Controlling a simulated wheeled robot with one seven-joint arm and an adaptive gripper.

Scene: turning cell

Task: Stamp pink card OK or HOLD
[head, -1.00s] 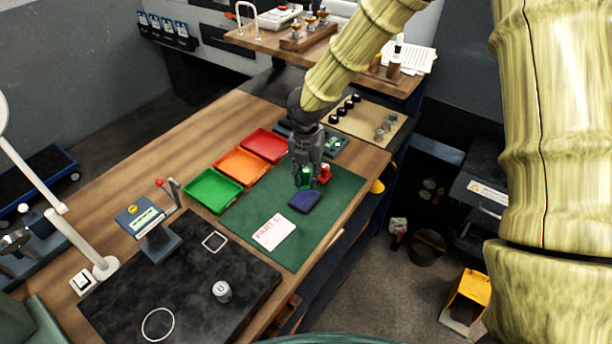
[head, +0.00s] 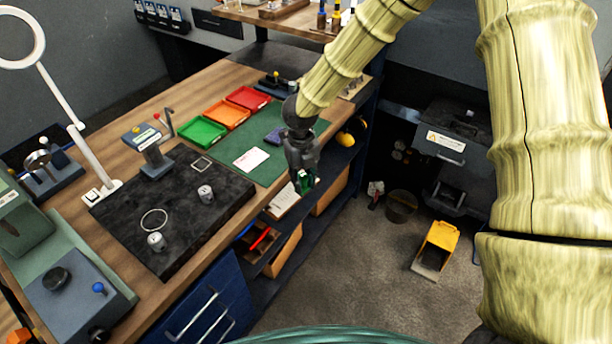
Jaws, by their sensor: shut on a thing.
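The pale pink card (head: 251,159) lies flat on the green mat (head: 268,177) on the bench; its print is too small to read now. A dark blue ink pad (head: 273,137) lies on the mat behind and right of the card. My gripper (head: 305,184) is shut on a green stamp (head: 307,181), mostly covered by the fingers. It hangs right of the card, in the picture over the bench's front edge and the shelf below. The red stamp cannot be seen; my arm covers part of the mat.
Green (head: 201,133), orange (head: 227,115) and red (head: 248,98) trays stand behind the mat. A black slab (head: 190,225) at left carries two metal parts. A gauge stand (head: 150,150) and a lamp (head: 75,125) stand farther left.

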